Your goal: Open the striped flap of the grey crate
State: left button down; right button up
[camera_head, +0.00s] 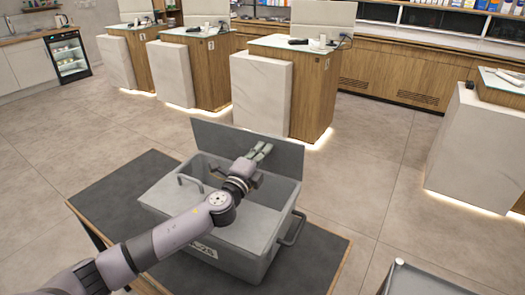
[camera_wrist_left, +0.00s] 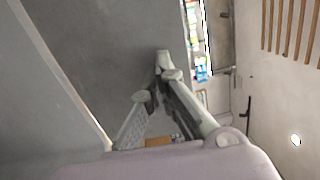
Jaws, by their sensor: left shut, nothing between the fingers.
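The grey crate (camera_head: 255,247) stands on a dark-topped table, with a printed label on its front. A plain grey flap (camera_head: 222,140) stands raised along its far side; I cannot make out stripes on it. A lighter grey panel (camera_head: 163,198) lies at the crate's left side. My left gripper (camera_head: 262,150) is shut and empty, with its fingertips in front of the raised flap near its middle. In the left wrist view the fingers (camera_wrist_left: 164,66) meet at their tips before a grey surface; I cannot tell whether they touch it. My right gripper is out of view.
The dark tabletop (camera_head: 112,190) has free room left of the crate. Handles stick out at the crate's sides, one at the right (camera_head: 293,228). White and wooden counters (camera_head: 262,92) stand beyond open floor. A grey-topped piece (camera_head: 425,281) shows at bottom right.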

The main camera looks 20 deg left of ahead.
aim_at(270, 138)
pick_arm(q)
jog(key=p, duration=0.2)
jog(key=w+r+g+p, duration=0.1)
jog(key=p, duration=0.2)
jog(key=shift+w+r+g, duration=0.15)
jog(key=shift+w+g, duration=0.1)
jog(key=shift+g, duration=0.05)
jog(key=shift+w+f, duration=0.15)
jog(key=shift+w, duration=0.9)
jog(key=shift+w+f, duration=0.1)
jog(key=shift+w, duration=0.95)
jog(key=shift+r+p, duration=0.1)
jog(key=shift+p, duration=0.2)
